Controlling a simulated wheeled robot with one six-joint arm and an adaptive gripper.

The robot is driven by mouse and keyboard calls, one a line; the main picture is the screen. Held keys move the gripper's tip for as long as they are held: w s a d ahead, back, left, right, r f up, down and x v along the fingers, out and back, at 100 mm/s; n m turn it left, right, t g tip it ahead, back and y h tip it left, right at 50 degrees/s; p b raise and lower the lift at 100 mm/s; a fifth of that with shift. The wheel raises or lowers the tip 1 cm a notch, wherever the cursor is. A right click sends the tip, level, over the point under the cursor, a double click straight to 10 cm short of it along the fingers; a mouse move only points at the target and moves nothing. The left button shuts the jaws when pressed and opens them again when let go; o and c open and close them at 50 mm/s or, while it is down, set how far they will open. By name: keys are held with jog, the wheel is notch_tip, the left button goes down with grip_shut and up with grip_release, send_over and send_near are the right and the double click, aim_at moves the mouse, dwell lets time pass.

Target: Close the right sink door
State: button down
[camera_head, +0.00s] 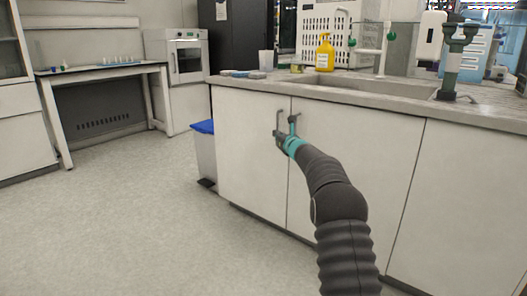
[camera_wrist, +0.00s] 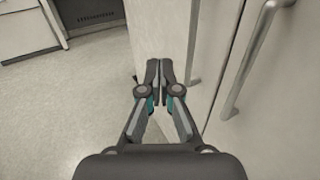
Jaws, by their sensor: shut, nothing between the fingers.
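The right sink door (camera_head: 355,165) is a plain white panel under the sink counter. It looks nearly flush with the cabinet front; I cannot tell whether a small gap stands at its edge. Its bar handle (camera_wrist: 252,60) is near its left edge and shows large at the right of the wrist view. The left sink door (camera_head: 250,150) has its own handle (camera_wrist: 194,42). My gripper (camera_head: 282,134) is shut and empty. In the wrist view its fingertips (camera_wrist: 160,68) point forward, left of both handles. I cannot tell whether they touch the left door.
A grey bin with a blue liner (camera_head: 203,145) stands at the cabinet's left end. The counter (camera_head: 400,105) above holds a yellow bottle (camera_head: 325,53) and taps. The floor (camera_head: 120,220) to the left is clear. A side table (camera_head: 100,70) stands at the far left.

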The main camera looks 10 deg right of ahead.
jog(key=s+a+b, duration=0.3)
jog(key=s+a, duration=0.3)
jog(key=a, duration=0.1)
jog(key=s+a+f+n+g+y, duration=0.35)
jog(key=s+a+f+n, duration=0.25)
jog(key=f+n, duration=0.3)
jog(key=s+a+f+n+g+p, duration=0.1)
jog(key=s+a+n+g+p, duration=0.2)
jog(key=s+n+g, duration=0.85)
jog(key=s+d+r+n+h+p, duration=0.1)
jog(key=s+d+n+h, duration=0.2)
jog(key=s, duration=0.9)
jog(key=s+d+r+n+h+p, duration=0.15)
jog(key=s+n, duration=0.25)
jog(key=s, duration=0.9)
jog(key=s+d+n+h+p, duration=0.2)
jog(key=s+d+n, duration=0.2)
jog(key=s, duration=0.8)
jog(key=s+d+r+n+t+h+p, duration=0.1)
jog(key=s+d+r+t+p, duration=0.1)
jog(key=s+r, duration=0.6)
jog(key=shift+s+r+n+t+p, duration=0.15)
jog(key=shift+s+n+t+p, duration=0.2)
jog(key=shift+s+t+p, duration=0.45)
jog(key=shift+w+d, duration=0.1)
